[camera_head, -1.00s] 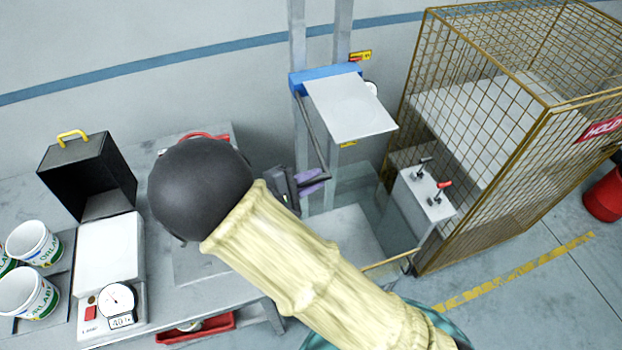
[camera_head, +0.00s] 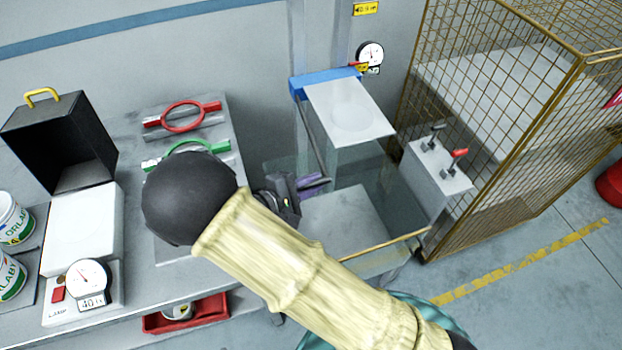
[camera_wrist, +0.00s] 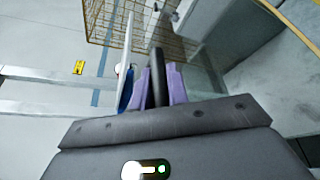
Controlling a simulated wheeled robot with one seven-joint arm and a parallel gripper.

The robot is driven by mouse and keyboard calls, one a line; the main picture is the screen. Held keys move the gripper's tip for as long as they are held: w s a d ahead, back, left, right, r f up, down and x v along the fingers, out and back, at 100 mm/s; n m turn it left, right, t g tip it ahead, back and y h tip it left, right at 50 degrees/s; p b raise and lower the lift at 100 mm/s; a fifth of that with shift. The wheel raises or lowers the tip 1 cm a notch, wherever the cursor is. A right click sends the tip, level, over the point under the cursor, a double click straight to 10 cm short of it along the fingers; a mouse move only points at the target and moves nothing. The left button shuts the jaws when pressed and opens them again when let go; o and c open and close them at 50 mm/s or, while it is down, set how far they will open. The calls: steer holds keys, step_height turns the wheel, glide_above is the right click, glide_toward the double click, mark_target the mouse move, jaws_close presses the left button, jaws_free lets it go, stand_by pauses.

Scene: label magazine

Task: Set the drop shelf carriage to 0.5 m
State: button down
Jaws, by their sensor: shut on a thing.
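The drop shelf carriage is a pale grey plate (camera_head: 350,112) with a blue back bar (camera_head: 325,81), set on upright grey rails (camera_head: 298,35) against the wall. A thin dark bar (camera_head: 311,132) runs along its left edge. My gripper (camera_head: 314,184), with purple fingers, is at the near end of this bar. In the wrist view, my gripper (camera_wrist: 161,86) is shut around the dark bar (camera_wrist: 157,70), with the blue part (camera_wrist: 125,88) just to its left. A round dial (camera_head: 370,54) stands behind the plate; its reading is too small to tell.
A clear-walled bin (camera_head: 385,262) is below the plate. A grey box with levers (camera_head: 436,180) and a wire cage (camera_head: 500,110) stand to the right. A bench (camera_head: 222,262) with red and green rings (camera_head: 183,116) and a scale (camera_head: 85,280) is at left.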

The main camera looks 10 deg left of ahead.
step_height(320, 180, down, 13)
steer(key=b, duration=0.7)
steer(key=shift+r+b, duration=0.15)
steer(key=shift+b, duration=0.2)
steer(key=c, duration=1.4)
jaws_free()
steer(key=shift+o, duration=0.2)
steer(key=shift+r, duration=0.15)
step_height(320, 180, up, 10)
steer(key=shift+b, duration=0.45)
steer(key=shift+s+a, duration=0.1)
steer(key=shift+a, duration=0.05)
steer(key=p+v, duration=0.6)
steer(key=v, duration=1.3)
steer(key=shift+s+a+p, duration=0.2)
steer(key=shift+a+p, duration=0.1)
